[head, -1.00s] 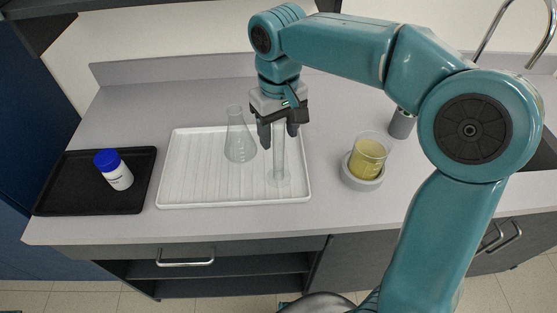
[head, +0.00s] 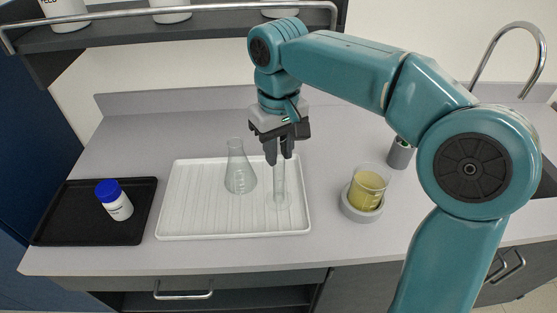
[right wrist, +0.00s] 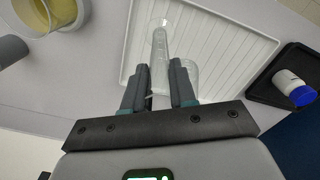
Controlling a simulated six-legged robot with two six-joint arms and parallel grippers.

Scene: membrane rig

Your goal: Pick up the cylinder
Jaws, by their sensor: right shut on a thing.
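The cylinder (head: 280,188) is a tall, clear, narrow vessel with a wider foot, upright on the white ribbed tray (head: 200,225). My right gripper (head: 279,158) is above the tray with its fingers pointing down, shut on the upper part of the cylinder. In the right wrist view the cylinder (right wrist: 159,55) runs up from between the two fingertips (right wrist: 160,82). The cylinder's foot appears at the tray surface; I cannot tell whether it is lifted. My left gripper is not in view.
A clear conical flask (head: 239,175) stands on the tray just left of the cylinder. A beaker of yellow liquid (head: 366,190) sits on a round grey base at right. A black tray (head: 75,225) with a blue-capped white bottle (head: 117,203) is at left. A shelf (head: 190,32) hangs behind.

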